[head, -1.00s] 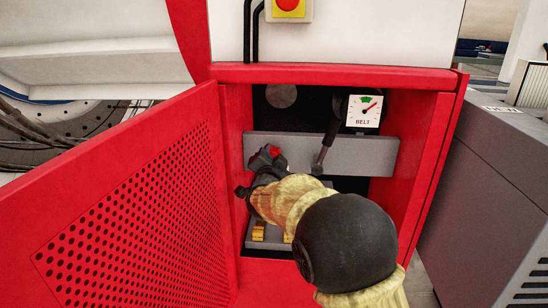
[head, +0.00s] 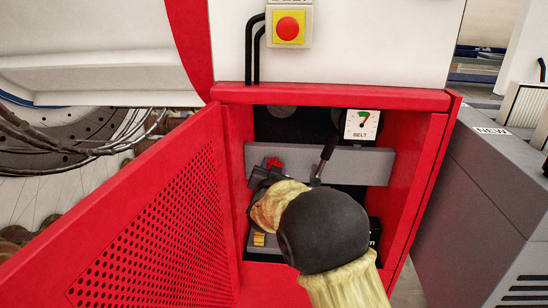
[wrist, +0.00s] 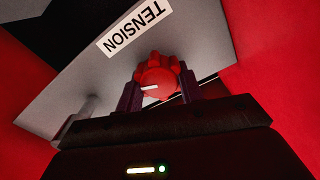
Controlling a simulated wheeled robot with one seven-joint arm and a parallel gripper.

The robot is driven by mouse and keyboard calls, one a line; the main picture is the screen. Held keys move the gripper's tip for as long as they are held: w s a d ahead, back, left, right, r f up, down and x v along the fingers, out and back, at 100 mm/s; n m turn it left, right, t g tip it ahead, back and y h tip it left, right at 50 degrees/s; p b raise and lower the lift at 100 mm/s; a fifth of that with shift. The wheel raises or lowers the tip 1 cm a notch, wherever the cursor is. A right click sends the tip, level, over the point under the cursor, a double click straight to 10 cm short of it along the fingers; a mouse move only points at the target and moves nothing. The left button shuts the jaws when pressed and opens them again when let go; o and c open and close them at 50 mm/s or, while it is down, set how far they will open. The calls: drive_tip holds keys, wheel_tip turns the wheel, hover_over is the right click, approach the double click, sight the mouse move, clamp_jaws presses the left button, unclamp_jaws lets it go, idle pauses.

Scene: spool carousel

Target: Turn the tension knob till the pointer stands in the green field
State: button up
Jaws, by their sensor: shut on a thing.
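The red tension knob (wrist: 158,74) sits between the two fingers of my gripper (wrist: 160,88) in the wrist view, with its white mark pointing left. It sits below the TENSION label (wrist: 134,27). In the head view my gripper (head: 262,177) is at the grey panel's left part, and a bit of the red knob (head: 274,162) shows. My gripper is shut on the knob. The BELT gauge (head: 361,125) has a green field at its top. Its pointer leans up and slightly right, at or very near the green field's right part; the exact spot is too small to tell.
The open red perforated door (head: 160,215) stands left of the cabinet. A dark-handled lever (head: 327,152) rises right of the knob, close to my arm. A red button on a yellow plate (head: 289,27) is above. A grey cabinet (head: 460,190) stands at the right.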

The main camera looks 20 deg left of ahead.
drive_tip(key=n+p, duration=0.4)
drive_tip(key=shift+r+p, duration=0.2)
drive_tip(key=shift+p, duration=0.1)
drive_tip(key=shift+f+n+p, duration=0.15)
drive_tip(key=shift+n+p, duration=0.55)
drive_tip(key=shift+n, duration=0.1)
drive_tip(key=shift+f, duration=0.1)
drive_tip(key=o, duration=1)
drive_tip(key=shift+s, duration=0.1)
drive_tip(key=p+v, duration=0.2)
drive_tip(key=v, duration=1.5)
drive_tip(key=shift+s+p, duration=0.15)
drive_tip(key=shift+p, duration=0.25)
